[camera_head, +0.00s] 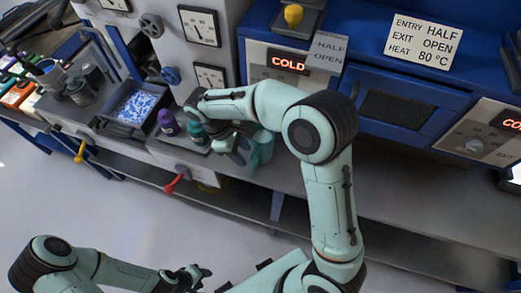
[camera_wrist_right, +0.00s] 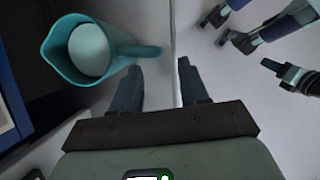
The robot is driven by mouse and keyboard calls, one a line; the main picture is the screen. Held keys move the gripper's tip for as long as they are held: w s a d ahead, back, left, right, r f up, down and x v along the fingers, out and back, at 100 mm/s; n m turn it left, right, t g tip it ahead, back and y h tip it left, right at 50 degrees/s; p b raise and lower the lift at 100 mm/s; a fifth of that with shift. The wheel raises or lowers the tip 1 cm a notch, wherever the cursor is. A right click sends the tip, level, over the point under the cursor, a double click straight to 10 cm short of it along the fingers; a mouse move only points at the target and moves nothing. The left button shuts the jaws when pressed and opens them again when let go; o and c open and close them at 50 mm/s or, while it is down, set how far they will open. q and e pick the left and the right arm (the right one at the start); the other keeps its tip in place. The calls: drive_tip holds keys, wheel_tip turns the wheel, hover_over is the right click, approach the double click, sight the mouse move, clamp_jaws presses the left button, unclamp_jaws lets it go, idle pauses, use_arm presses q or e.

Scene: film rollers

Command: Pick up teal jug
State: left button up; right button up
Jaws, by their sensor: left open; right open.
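The teal jug (camera_head: 264,147) stands on the grey bench edge in the head view, partly hidden behind my right arm and gripper. In the right wrist view the jug (camera_wrist_right: 62,47) is at upper left, its opening showing a pale round inside and its handle pointing right. My right gripper (camera_wrist_right: 160,68) is open and empty; the handle lies just beyond its left fingertip, and I cannot tell whether they touch. In the head view the right gripper (camera_head: 238,147) is beside the jug. My left gripper (camera_head: 197,274) is open, low over the floor, far from the jug.
A purple bottle (camera_head: 168,122) and a dark teal bottle (camera_head: 197,132) stand left of the right gripper. A tray of blue-and-white pieces (camera_head: 138,105) is further left. A red lever (camera_head: 174,184) sticks out below the bench. Blue machine fronts (camera_head: 400,108) rise behind.

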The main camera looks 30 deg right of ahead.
sight(259, 151)
drive_tip(key=x, duration=0.6)
drive_tip(key=shift+f+b, duration=0.2)
drive_tip(key=shift+b, duration=0.15)
drive_tip(key=shift+w+r, duration=0.1)
clamp_jaws()
